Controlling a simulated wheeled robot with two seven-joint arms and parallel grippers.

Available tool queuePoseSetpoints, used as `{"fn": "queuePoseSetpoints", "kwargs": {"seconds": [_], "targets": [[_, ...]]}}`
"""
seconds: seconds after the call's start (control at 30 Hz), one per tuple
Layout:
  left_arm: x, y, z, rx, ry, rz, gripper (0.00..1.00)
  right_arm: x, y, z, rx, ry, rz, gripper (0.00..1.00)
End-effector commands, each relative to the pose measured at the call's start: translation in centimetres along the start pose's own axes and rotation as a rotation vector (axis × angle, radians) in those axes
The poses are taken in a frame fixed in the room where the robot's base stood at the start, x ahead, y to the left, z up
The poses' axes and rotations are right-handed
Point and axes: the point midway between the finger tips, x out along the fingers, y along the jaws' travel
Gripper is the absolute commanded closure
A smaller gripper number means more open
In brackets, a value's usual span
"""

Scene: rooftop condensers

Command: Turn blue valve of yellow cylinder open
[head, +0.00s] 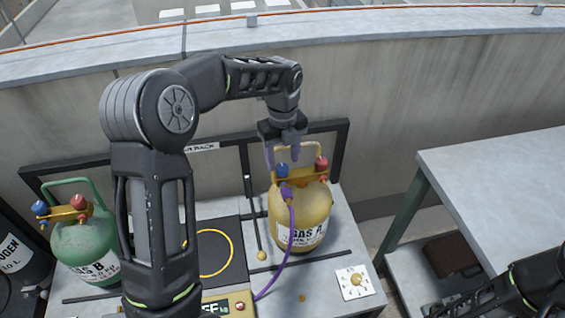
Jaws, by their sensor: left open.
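The yellow cylinder (301,221), labelled GAS A, stands upright on the grey bench at the centre right. Its blue valve (282,170) is on the left of the brass manifold (302,176), and its red valve (321,164) is on the right. Whether a finger touches the valve or handle, I cannot tell. My right forearm shows at the bottom right; its gripper is out of frame.
A green cylinder (86,246) with blue and red valves stands at the left. A dark pad with a yellow ring (214,253), a white dial plate (354,282) and a display box (229,304) are on the bench. A grey table (500,185) stands at the right.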

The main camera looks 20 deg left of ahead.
Motion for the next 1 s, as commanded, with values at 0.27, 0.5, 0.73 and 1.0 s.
{"fn": "queuePoseSetpoints", "kwargs": {"seconds": [0.27,0.5,0.73,1.0], "targets": [[2.7,0.0,0.1,-0.001,-0.001,0.000,0.47,-0.4,-0.1,0.1,0.001,-0.001,0.002,0.52],[2.8,0.0,0.1,-0.001,-0.001,0.000,0.47,-0.3,-0.1,0.1,0.001,-0.001,0.002,0.52],[2.8,0.0,0.1,-0.001,-0.001,-0.001,0.64,-0.3,-0.1,0.1,0.001,-0.001,0.001,0.52],[2.8,0.0,0.1,-0.001,-0.001,-0.001,0.86,-0.3,-0.1,0.1,0.001,-0.001,0.001,0.52]]}}
